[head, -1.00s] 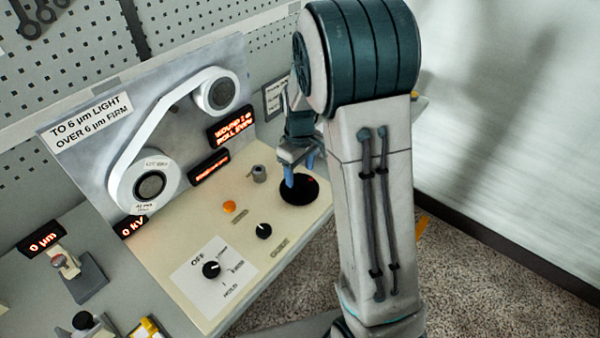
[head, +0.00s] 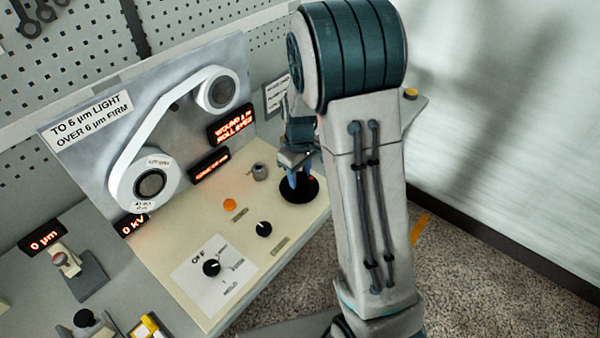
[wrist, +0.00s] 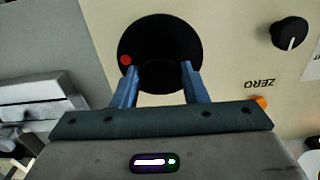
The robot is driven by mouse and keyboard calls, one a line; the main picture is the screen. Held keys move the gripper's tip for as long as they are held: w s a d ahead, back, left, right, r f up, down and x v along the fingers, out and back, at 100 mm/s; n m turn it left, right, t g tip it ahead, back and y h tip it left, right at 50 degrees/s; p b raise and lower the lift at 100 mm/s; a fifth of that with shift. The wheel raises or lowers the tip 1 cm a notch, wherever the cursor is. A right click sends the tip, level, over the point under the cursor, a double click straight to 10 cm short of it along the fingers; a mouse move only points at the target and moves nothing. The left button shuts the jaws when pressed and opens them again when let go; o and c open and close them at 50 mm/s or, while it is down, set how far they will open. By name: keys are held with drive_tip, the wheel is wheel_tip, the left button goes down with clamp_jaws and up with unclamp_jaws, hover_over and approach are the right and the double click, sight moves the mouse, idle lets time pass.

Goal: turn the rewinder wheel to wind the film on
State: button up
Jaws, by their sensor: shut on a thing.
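The rewinder wheel (head: 303,194) is a black disc on the right of the cream panel. In the wrist view the wheel (wrist: 160,40) shows a red dot at its left edge. My gripper (head: 298,178) reaches down onto the wheel from above. In the wrist view its blue fingers (wrist: 158,72) stand apart over the wheel's near part, shut on the wheel; exactly what they grip is hard to make out. The white film (head: 157,118) runs from the lower left roll (head: 150,184) up to the upper right roll (head: 221,92).
The cream panel (head: 275,230) carries a grey knob (head: 259,171), an orange button (head: 229,205), a black knob (head: 264,229) and a rotary switch (head: 212,267). Lit displays (head: 231,124) hang on the upright board. A gauge on a stand (head: 85,272) is at left.

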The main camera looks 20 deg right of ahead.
drive_tip(key=m+b, duration=0.1)
drive_tip(key=m, duration=0.3)
drive_tip(key=shift+m, duration=0.4)
drive_tip(key=m, duration=1)
drive_tip(key=shift+a+r, duration=0.1)
drive_tip(key=m+p, duration=0.1)
drive_tip(key=m, duration=0.3)
drive_tip(key=shift+w+m, duration=0.1)
drive_tip(key=shift+m, duration=0.2)
drive_tip(key=o, duration=1)
drive_tip(key=shift+c, duration=0.2)
